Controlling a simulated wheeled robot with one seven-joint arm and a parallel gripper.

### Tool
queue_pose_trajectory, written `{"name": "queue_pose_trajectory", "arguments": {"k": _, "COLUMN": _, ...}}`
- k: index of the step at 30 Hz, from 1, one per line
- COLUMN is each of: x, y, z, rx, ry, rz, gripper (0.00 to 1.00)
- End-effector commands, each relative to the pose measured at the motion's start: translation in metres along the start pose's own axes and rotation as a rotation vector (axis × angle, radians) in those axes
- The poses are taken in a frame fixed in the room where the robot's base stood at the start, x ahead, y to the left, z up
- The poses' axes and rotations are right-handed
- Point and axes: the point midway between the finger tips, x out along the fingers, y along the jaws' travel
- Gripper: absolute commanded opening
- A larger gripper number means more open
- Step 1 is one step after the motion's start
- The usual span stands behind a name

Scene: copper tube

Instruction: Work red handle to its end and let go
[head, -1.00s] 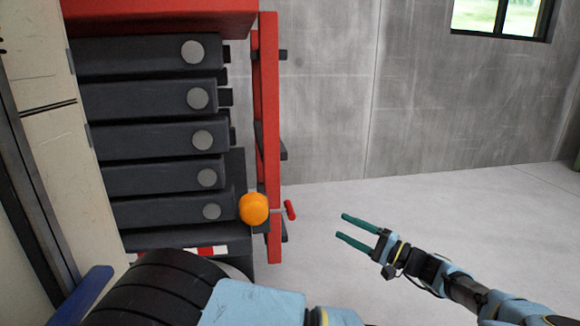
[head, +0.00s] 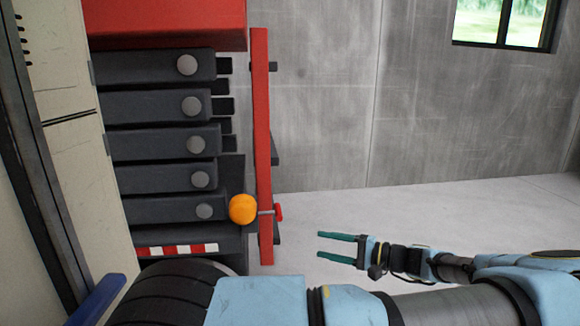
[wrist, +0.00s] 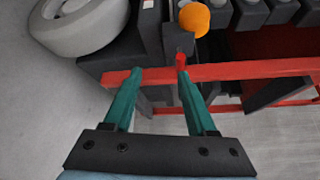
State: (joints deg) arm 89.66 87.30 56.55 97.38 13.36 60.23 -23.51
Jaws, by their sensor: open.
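The red handle (head: 279,212) is a small red grip on a thin rod, sticking out to the right of a tall red bar, level with an orange ball. In the wrist view the red handle (wrist: 181,61) shows close to the tip of the right finger, in front of the red bar. My gripper (head: 320,244) is open and empty, to the right of the handle and a little lower in the head view, with its teal fingers pointing left. In the wrist view my gripper (wrist: 158,70) has its fingers spread, with the handle near the right finger rather than centred.
The red bar (head: 262,120) stands upright beside a stack of dark grey blocks (head: 160,145). The orange ball (head: 243,208) is just left of the bar. A wheel (wrist: 80,22) shows in the wrist view. Grey floor (head: 450,210) to the right is free.

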Motion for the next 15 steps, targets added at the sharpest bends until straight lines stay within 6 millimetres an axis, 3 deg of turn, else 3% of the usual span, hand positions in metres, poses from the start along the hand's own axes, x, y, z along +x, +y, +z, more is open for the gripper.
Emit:
{"name": "queue_pose_trajectory", "arguments": {"k": 9, "x": 0.072, "y": 0.027, "z": 0.050, "rx": 0.057, "ry": -0.197, "rz": 0.402, "gripper": 0.57}}
{"name": "queue_pose_trajectory", "arguments": {"k": 15, "x": 0.092, "y": 0.041, "z": 0.096, "rx": 0.041, "ry": -0.290, "rz": 0.771, "gripper": 0.57}}
